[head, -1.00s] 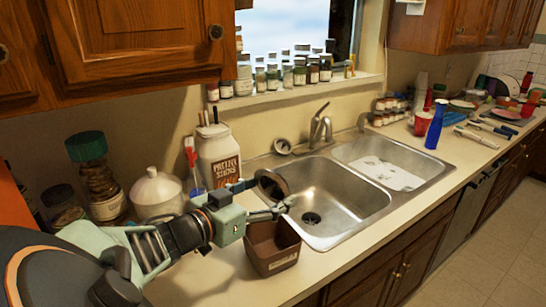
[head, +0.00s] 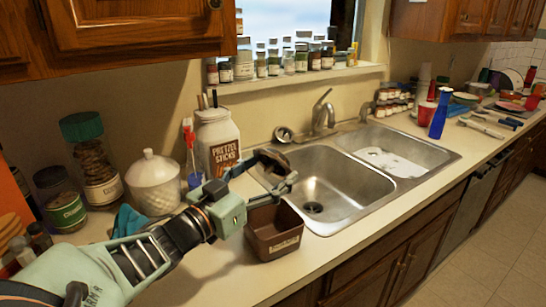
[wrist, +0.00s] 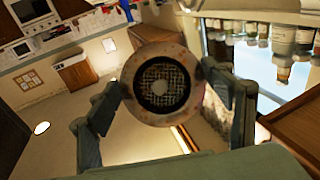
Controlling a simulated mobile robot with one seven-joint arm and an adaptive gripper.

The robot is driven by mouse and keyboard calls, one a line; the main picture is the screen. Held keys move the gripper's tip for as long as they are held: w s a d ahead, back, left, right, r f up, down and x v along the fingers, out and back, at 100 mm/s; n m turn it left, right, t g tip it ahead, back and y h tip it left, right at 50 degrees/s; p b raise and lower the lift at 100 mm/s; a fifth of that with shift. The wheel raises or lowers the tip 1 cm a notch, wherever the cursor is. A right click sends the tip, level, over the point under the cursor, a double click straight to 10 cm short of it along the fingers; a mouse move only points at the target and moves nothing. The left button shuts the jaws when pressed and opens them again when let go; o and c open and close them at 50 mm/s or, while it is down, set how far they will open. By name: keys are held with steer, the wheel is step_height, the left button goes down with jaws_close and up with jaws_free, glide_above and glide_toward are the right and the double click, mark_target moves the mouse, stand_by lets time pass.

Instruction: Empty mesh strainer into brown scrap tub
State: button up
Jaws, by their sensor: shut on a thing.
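The mesh strainer (head: 268,168) is a round, dark-meshed disc with a wide metal rim. My gripper (head: 284,186) is shut on it and holds it tilted, raised above the back of the brown scrap tub. In the wrist view the strainer (wrist: 160,82) sits between my two fingers, with its round mesh and a pale centre knob facing the camera. I cannot tell whether any scraps are in it. The brown scrap tub (head: 277,246) stands upright on the counter at the sink's front left, with a label on its front. Its inside is partly hidden.
The double sink (head: 340,200) lies right of the tub. A small round metal piece (head: 283,134) sits behind it, near the faucet (head: 322,115). Front counter left of the tub is clear.

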steer(key=shift+f+t+h+b, duration=0.2)
steer(key=shift+t+h+b, duration=0.3)
steer(key=shift+b, duration=0.95)
steer(key=shift+r+t+b, duration=0.15)
steer(key=shift+t+b, duration=0.15)
steer(key=shift+b, duration=0.05)
stand_by(1.3)
